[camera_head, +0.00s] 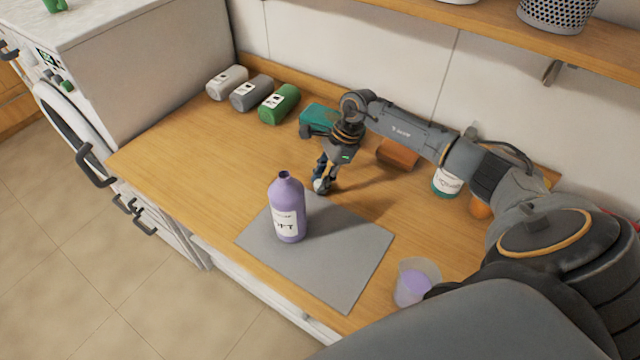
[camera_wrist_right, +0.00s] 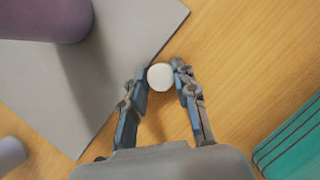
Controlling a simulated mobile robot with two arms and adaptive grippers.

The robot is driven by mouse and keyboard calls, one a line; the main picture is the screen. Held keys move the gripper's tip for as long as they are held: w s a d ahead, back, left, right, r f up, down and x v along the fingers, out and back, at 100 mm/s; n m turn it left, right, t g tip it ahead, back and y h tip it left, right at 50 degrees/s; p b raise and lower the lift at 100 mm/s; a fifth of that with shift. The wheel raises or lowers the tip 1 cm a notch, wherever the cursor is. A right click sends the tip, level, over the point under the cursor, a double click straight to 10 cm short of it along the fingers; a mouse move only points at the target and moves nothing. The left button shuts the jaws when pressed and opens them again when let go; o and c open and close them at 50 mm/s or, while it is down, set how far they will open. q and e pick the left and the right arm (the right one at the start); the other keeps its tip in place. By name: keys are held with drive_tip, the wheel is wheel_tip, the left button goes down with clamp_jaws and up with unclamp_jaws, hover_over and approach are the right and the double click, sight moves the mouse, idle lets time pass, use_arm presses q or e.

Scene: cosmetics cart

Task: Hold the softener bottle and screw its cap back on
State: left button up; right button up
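The purple softener bottle (camera_head: 287,212) stands upright on the grey mat (camera_head: 345,262), its neck bare at the top. Its lower part also shows at the upper left of the right wrist view (camera_wrist_right: 58,14). The white cap (camera_wrist_right: 160,77) is apart from the bottle, beyond the mat's edge over the wooden top. My right gripper (camera_head: 322,184) points down with its two fingertips against opposite sides of the cap, at or just above the wood. No part of my left gripper shows.
White, grey and green bottles (camera_head: 279,104) lie at the back left. A teal item (camera_head: 318,118) and a brown block (camera_head: 398,154) lie behind my right arm. A cup with purple liquid (camera_head: 414,284) stands at the mat's right. The counter's left part is clear.

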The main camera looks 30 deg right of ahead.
use_arm(q)
drive_tip(key=shift+f, duration=0.1)
use_arm(e)
drive_tip(key=shift+r, duration=0.1)
drive_tip(key=shift+r, duration=0.35)
use_arm(q)
wheel_tip(320, 180, down, 3)
drive_tip(key=b, duration=0.3)
use_arm(e)
wheel_tip(320, 180, up, 9)
